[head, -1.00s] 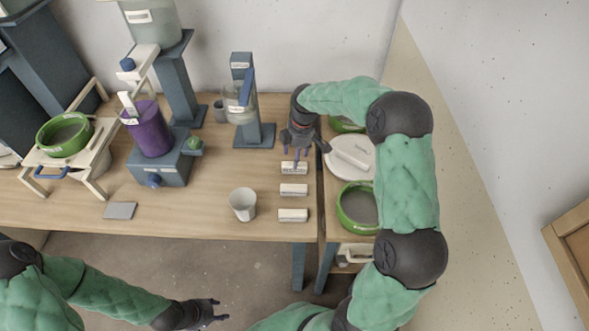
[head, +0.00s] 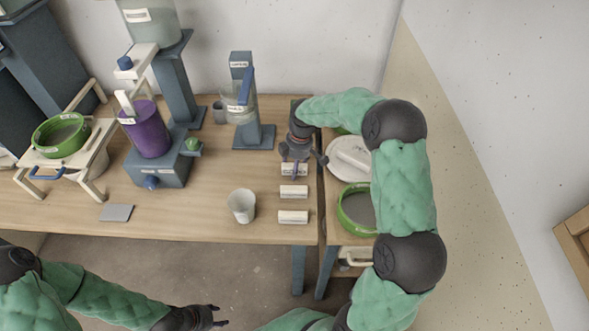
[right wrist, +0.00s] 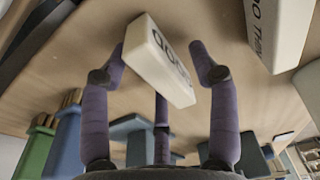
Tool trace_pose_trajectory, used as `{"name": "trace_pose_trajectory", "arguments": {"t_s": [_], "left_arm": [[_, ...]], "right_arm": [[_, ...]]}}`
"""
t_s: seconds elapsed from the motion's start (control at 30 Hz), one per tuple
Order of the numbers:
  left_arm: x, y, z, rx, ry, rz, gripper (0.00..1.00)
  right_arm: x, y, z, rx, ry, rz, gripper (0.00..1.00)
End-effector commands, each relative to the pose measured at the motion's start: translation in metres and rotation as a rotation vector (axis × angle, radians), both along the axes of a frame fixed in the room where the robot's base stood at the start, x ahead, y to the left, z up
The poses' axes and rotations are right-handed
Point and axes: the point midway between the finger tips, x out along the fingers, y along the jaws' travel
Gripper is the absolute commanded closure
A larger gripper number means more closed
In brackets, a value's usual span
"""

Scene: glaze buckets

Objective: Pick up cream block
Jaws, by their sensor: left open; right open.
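Three cream blocks with dark lettering lie in a column near the table's right edge: a far one (head: 294,170), a middle one (head: 293,191) and a near one (head: 292,217). My right gripper (head: 297,163) is over the far block, fingers pointing down and partly covering it. In the right wrist view a lettered block (right wrist: 158,62) lies between the spread, open fingers (right wrist: 157,72); I cannot tell whether any finger touches it. My left gripper (head: 215,317) is open and empty, low in the head view, off the table's front edge.
A white cup (head: 242,206) stands left of the blocks. A blue stand (head: 241,100) with a clear vessel is behind. To the right are a white lid (head: 345,172) and a green-rimmed bucket (head: 346,212). A purple container (head: 150,130) is at left.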

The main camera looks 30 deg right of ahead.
Motion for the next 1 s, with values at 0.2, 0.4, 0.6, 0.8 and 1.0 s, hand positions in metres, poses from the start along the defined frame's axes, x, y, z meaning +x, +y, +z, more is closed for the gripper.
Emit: {"name": "trace_pose_trajectory", "arguments": {"t_s": [0.2,0.4,0.6,0.8,1.0], "left_arm": [[0.0,0.0,0.0003,0.0,0.0,0.0,0.53],[-0.0001,0.0,0.0003,0.0,0.0,0.0,0.53],[-0.0001,0.0,0.0003,0.0,0.0,0.0,0.53],[-0.0001,0.0,0.0002,0.0,0.0,0.0,0.53],[0.0,0.0,-0.0004,0.0,0.0,0.0,0.53]], "right_arm": [[-0.0003,0.0,-0.0019,0.001,0.001,0.0,0.39],[-0.0003,0.0,-0.0018,0.001,0.001,0.0,0.48],[-0.0002,0.0,-0.0018,0.001,0.001,0.0,1.0],[-0.0002,0.0,-0.0017,0.0,0.0,0.0,1.0],[0.0001,0.0,0.0006,-0.001,-0.001,0.0,1.0]]}}
